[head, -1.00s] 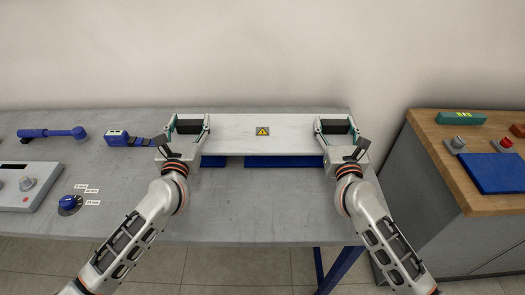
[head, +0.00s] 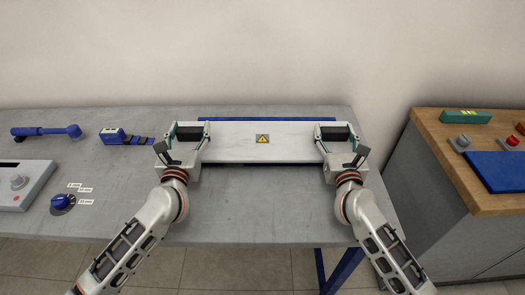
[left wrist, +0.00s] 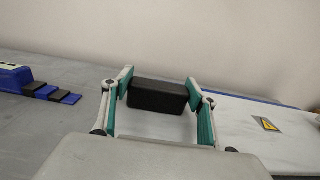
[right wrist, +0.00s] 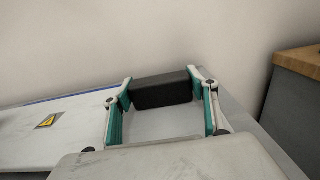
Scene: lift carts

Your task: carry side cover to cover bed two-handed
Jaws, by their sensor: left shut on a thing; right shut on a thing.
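The side cover (head: 232,145) is a long white panel with a yellow warning label and a black handle block at each end. My left gripper (head: 188,134) is shut on the left black handle (left wrist: 158,97). My right gripper (head: 336,134) is shut on the right black handle (right wrist: 162,90). The cover looks level and lies over the blue cover bed (head: 265,119). A blue strip of the bed shows along the cover's far edge and a thin one along its near edge. I cannot tell whether cover and bed touch.
On the grey table (head: 260,215), a blue tool (head: 45,131), a blue device with dark steps (head: 125,137), a control box (head: 22,185) and a blue knob (head: 63,203) lie at left. A wooden-topped bench (head: 450,150) stands at right, across a gap.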

